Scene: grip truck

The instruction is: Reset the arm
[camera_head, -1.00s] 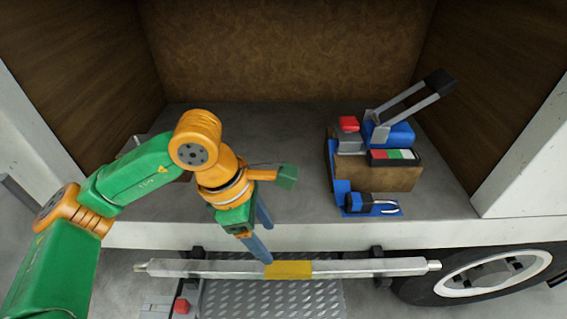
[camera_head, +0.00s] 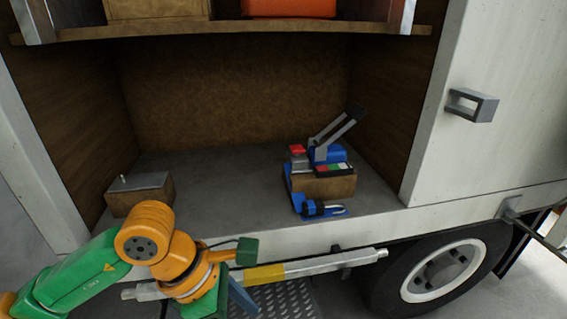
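My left arm, green and orange, comes in from the lower left. Its gripper (camera_head: 240,298) points down at the bottom of the view, in front of the truck's open compartment (camera_head: 235,170). A blue finger shows at the right of the wrist; the rest of the gripper is hidden or cut off by the frame edge, so its opening cannot be made out. No object shows in it. My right arm and gripper are not in view.
A brown block (camera_head: 325,187) with blue, red and grey parts sits on the compartment floor. A grey-topped box (camera_head: 141,195) stands at left. A silver bar with a yellow band (camera_head: 264,275) runs below the floor edge. A shelf (camera_head: 230,33) is above, a wheel (camera_head: 440,270) at right.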

